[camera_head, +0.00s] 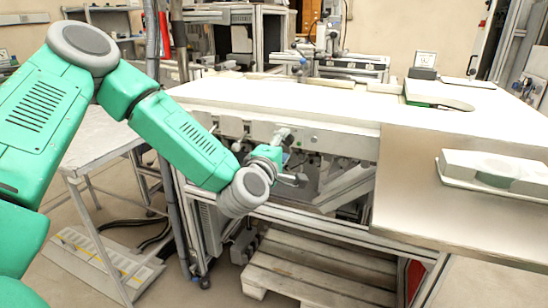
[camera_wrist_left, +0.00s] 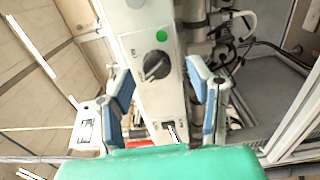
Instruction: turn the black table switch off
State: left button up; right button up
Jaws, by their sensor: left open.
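The black table switch (camera_wrist_left: 156,65) is a round black rotary knob on the pale front panel, in the left wrist view. Its ridge lies diagonally in that picture. My left gripper (camera_wrist_left: 161,75) is open, with one blue-padded finger on each side of the panel strip and the knob between the fingertips in the picture. I cannot tell whether either finger touches the knob. In the head view my left gripper (camera_head: 291,158) is at the panel under the table's front edge, and the knob cannot be picked out there. My right gripper is not in view.
A green round button (camera_wrist_left: 161,36) sits beside the knob, and a small black fitting (camera_wrist_left: 169,127) is lower on the panel. The white tabletop (camera_head: 270,100) overhangs the panel. A wooden pallet (camera_head: 310,273) lies below. A grey side table (camera_head: 98,142) stands at left.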

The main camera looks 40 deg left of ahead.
pick_arm(q)
jog(key=v, duration=1)
jog(key=shift+s+a+f, duration=0.15)
jog(key=shift+a, duration=0.05)
jog(key=s+d+f+m+g+h+p, duration=0.1)
jog(key=s+d+f+m+g+h, duration=0.2)
jog(key=d+f+m, duration=0.4)
jog(key=s+d+f+m+g+h+p, duration=0.2)
jog(key=s+f+m+g+h, duration=0.15)
jog(key=f, duration=0.65)
jog(key=s+a+f+m+g+y+p, duration=0.1)
jog(key=s+f+m+g, duration=0.4)
jog(key=s, duration=0.5)
jog(key=s+a+f+m+g+y+p, duration=0.1)
jog(key=s+f+m+g, duration=0.4)
jog(key=s, duration=0.6)
notch_tip(320, 180, down, 2)
jog(key=shift+m, duration=0.45)
